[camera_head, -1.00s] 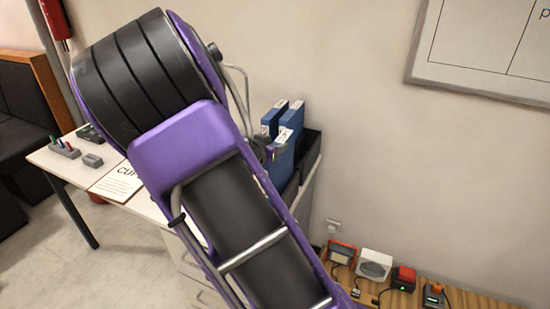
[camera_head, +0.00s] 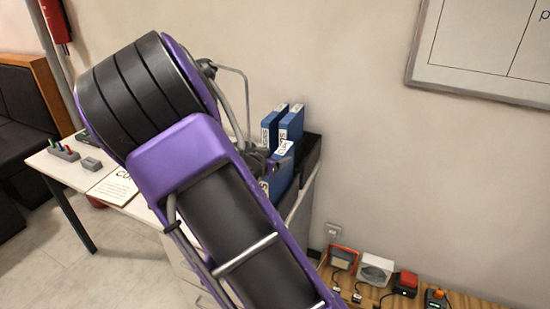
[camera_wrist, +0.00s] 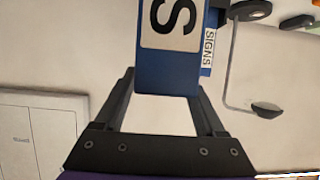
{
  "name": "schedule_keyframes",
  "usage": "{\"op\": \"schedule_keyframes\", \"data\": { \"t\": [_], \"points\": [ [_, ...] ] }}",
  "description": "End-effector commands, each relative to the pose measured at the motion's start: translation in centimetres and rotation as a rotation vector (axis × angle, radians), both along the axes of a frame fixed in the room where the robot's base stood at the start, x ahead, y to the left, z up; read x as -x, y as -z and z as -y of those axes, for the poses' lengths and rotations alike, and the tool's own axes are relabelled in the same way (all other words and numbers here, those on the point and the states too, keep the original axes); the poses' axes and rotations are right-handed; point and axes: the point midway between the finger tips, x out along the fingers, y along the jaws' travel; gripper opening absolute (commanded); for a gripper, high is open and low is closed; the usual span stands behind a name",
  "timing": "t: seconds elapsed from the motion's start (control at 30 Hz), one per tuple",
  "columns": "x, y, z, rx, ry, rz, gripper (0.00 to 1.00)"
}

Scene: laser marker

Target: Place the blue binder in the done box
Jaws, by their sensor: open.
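Three blue binders with white labels show in the head view: one at the back left (camera_head: 269,130), one at the back right (camera_head: 292,122) and one nearer the front (camera_head: 281,172), partly behind my arm. In the wrist view a blue binder with a large "S" label (camera_wrist: 167,75) stands at and just beyond my open fingers, its near end lying between them in the picture. Whether it touches a finger, I cannot tell. My gripper (camera_wrist: 165,88) is open. In the head view my arm hides most of it. I cannot identify the done box.
A black container (camera_head: 310,155) stands by the binders at the table's far end. The white table (camera_head: 60,168) holds a pen holder (camera_head: 63,151) and a printed sheet (camera_head: 113,188). Several devices sit on a wooden bench (camera_head: 465,301) at lower right. A second "SIGNS" label (camera_wrist: 208,48) shows behind the near binder.

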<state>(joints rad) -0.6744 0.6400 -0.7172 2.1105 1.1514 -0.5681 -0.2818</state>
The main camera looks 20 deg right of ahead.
Motion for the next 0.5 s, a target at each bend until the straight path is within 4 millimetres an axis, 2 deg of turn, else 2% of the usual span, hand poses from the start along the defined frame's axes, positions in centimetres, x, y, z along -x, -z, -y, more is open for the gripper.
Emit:
{"op": "schedule_keyframes", "data": {
  "t": [0.13,0.23,0.5],
  "points": [
    [0.0,-0.6,-0.1,0.0,-0.001,0.0,0.72],
    [0.8,-1.0,-1.0,-0.002,-0.003,-0.001,0.72],
    [4.5,-3.3,-4.8,-0.003,-0.005,0.0,0.72]
  ]
}}
